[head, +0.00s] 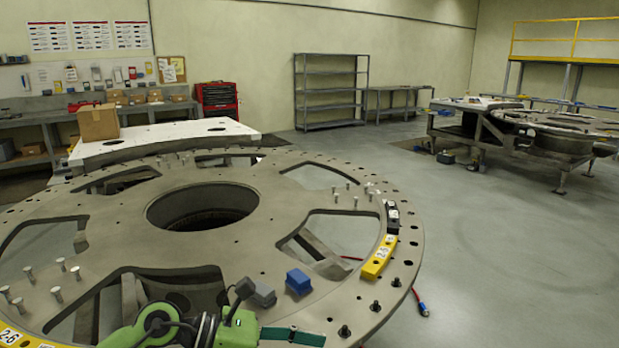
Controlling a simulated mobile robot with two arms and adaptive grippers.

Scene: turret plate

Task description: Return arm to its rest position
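A green and black jointed shape (180,330), apparently part of my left arm, comes in along the bottom edge in the head view. A black cable loops over its right end, and a dark green strip (293,336) lies to the right of that end. I cannot make out two fingertips, so whether the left gripper is open or shut is unclear. The arm end is low over the near rim of the large round turret plate (335,250). My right arm and gripper are not in view.
A blue block (299,281) and a grey block (261,293) sit on the plate near the arm. A cardboard box (98,122) is behind. Open floor lies to the right.

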